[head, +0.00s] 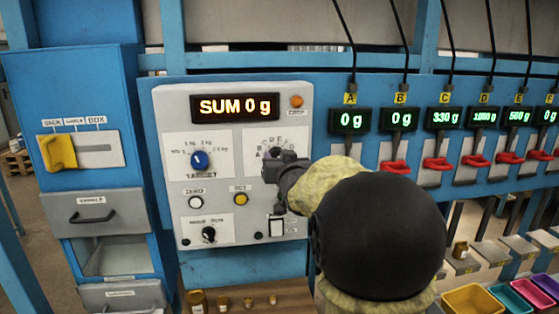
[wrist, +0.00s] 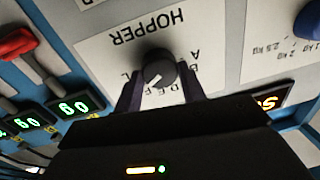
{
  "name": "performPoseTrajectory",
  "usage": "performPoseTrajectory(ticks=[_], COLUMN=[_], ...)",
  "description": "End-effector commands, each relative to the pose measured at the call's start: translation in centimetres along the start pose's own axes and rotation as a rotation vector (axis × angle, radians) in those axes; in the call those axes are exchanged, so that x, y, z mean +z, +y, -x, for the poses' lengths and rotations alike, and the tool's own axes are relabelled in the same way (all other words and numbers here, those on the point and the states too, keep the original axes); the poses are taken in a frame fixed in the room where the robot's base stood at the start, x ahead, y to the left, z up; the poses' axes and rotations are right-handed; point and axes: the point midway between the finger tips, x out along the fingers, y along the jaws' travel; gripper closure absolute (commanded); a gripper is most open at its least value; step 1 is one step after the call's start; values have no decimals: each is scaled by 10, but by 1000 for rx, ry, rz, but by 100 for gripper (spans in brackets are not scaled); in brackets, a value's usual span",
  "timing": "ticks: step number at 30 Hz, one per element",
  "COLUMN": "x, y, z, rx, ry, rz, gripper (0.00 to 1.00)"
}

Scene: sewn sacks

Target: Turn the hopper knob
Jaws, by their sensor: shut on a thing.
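The hopper knob (wrist: 158,68) is round and dark with a white mark, on a white plate lettered HOPPER. In the wrist view it sits between the two fingers of my gripper (wrist: 160,82), which is shut on it. The mark points to the lower left; the exact letter it meets is hard to tell. In the head view my gripper (head: 280,166) is at the hopper dial on the grey control panel (head: 232,262), and it mostly hides the knob. Some dial letters show above it.
A blue target knob (head: 199,160), a white zero button (head: 196,202) and a yellow button (head: 241,199) are close by on the panel. The sum display (head: 235,106) reads 0 g. Red levers (head: 394,167) under weight displays line the right. Coloured bins (head: 473,300) stand lower right.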

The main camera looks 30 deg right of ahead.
Motion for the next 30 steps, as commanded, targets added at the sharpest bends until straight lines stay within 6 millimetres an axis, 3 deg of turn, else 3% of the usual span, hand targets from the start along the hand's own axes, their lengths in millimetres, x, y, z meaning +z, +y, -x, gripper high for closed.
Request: performPoseTrajectory(ticks=[11, 30], x=[4, 3], y=[-1, -4], z=[0, 0], rx=[0, 6], ry=[-12, -56], rz=[198, 790], gripper=[83, 83])
